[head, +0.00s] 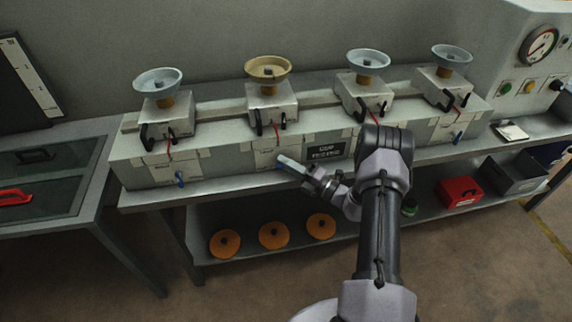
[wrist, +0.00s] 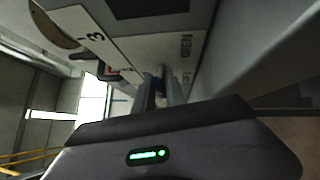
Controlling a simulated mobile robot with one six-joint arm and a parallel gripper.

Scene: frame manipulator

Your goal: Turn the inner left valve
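The inner left valve has a small blue handle (head: 280,164) on the front of the long grey box, second from the left, under a tan dish (head: 268,68). My gripper (head: 288,162) is right at this handle and partly covers it. In the wrist view my two fingers (wrist: 162,92) stand a little apart and point at a small dark handle (wrist: 160,73) at their tips. Labels "3" and "OPEN" show near it. I cannot tell whether the fingers press on the handle.
Other blue valve handles are on the box front, one at the far left (head: 179,178) and one at the right (head: 457,138). Orange discs (head: 273,235) and a red box (head: 459,192) lie on the lower shelf. A gauge panel (head: 538,46) stands at the right.

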